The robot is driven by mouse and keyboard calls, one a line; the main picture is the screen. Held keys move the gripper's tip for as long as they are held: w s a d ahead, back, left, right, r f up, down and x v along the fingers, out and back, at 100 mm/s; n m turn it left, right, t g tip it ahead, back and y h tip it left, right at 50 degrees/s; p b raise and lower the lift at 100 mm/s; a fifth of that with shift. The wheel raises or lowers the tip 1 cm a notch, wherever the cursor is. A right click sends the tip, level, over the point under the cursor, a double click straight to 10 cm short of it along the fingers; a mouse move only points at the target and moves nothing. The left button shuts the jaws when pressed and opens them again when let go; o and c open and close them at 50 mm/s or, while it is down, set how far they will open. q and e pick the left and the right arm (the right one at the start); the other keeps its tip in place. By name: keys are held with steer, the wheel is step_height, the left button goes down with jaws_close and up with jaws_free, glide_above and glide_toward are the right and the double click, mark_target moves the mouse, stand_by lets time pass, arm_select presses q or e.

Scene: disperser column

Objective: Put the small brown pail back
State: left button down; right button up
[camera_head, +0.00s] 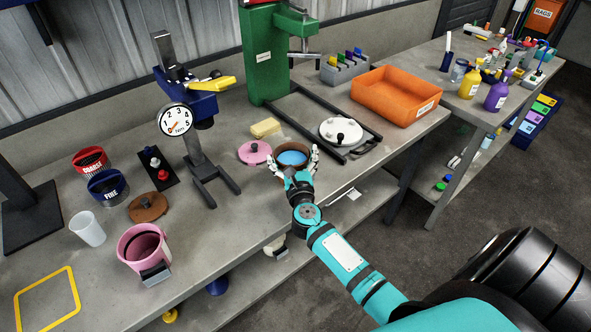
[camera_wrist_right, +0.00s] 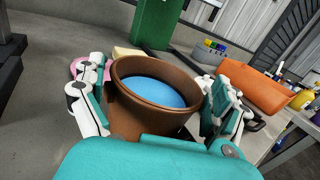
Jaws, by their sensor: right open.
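The small brown pail (camera_head: 293,149) stands on the grey workbench near its front edge, with blue contents (camera_head: 292,158) inside. In the right wrist view the pail (camera_wrist_right: 125,120) is upright between the fingers. My right gripper (camera_head: 295,165) is open around the pail, one finger on each side; contact with its wall cannot be made out. My left gripper is not in view.
A pink lid (camera_head: 255,152) and a yellow sponge-like block (camera_head: 265,128) lie left of and behind the pail. A black frame with a white round lid (camera_head: 341,130) lies to the right. An orange tray (camera_head: 397,97) stands behind. A pink pail (camera_head: 144,248), a white cup (camera_head: 88,229) and a yellow outline (camera_head: 48,300) are on the left bench.

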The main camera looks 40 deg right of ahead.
steer(key=b+v, duration=0.1)
steer(key=v, duration=1)
steer(key=shift+s+a, duration=0.25)
steer(key=shift+s, duration=0.05)
